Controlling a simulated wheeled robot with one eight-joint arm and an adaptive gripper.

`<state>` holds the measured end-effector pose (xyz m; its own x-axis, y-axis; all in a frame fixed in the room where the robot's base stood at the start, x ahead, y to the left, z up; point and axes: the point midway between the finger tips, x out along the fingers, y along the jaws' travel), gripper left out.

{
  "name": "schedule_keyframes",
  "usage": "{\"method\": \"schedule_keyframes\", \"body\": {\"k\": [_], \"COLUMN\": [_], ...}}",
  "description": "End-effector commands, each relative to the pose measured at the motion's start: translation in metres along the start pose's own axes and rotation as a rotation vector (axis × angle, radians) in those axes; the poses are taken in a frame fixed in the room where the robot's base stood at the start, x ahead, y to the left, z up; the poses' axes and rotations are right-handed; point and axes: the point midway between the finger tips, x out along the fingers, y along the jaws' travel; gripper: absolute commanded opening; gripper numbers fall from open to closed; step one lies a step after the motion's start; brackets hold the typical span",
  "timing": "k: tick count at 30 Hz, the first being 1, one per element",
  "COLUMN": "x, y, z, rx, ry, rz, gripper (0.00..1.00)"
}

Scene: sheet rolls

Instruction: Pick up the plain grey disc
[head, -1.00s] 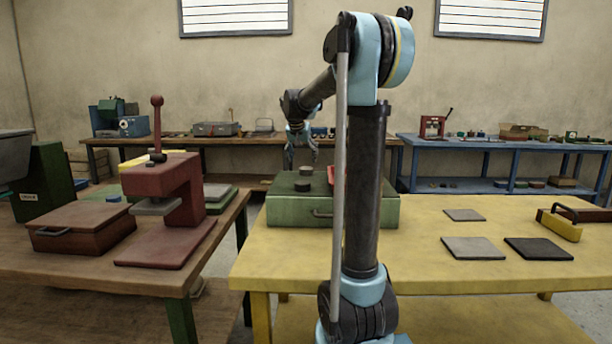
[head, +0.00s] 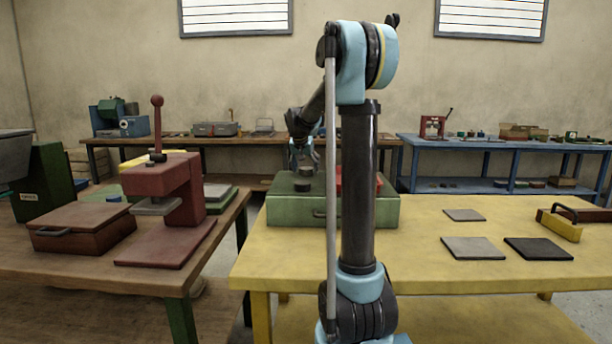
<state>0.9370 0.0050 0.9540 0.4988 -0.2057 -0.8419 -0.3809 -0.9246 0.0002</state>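Two small dark discs sit on top of the green box (head: 360,212) on the yellow table. The rear disc (head: 306,171) looks grey; the front disc (head: 302,187) looks darker and slightly bluish. Any markings on them are too small to tell, so I cannot be sure which is the plain grey one. My gripper (head: 305,163) is small in the view, pointing down with its fingers apart, just above or around the rear disc. Whether it touches the disc cannot be told.
A red item (head: 346,178) on the green box is partly hidden behind my arm. Flat square plates (head: 472,248) lie on the right of the yellow table (head: 430,278). A red press (head: 165,200) stands on the brown table at left.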

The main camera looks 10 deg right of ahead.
Motion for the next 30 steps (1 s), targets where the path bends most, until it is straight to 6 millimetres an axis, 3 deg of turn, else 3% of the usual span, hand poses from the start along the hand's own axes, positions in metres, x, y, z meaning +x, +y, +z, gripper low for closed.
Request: {"method": "schedule_keyframes", "body": {"k": [1, 4, 5, 17, 30], "x": [0.000, 0.000, 0.000, -0.005, -0.065], "y": [0.000, 0.000, 0.000, 0.002, 0.002], "z": [0.000, 0.000, 0.000, -0.004, -0.042], "rx": [0.000, 0.000, 0.000, 0.002, 0.001], "ry": [0.000, 0.000, 0.000, 0.000, 0.000], "rz": [0.000, 0.000, 0.000, 0.001, 0.001], "gripper": [0.50, 0.27, 0.24, 0.24, 0.24]}}
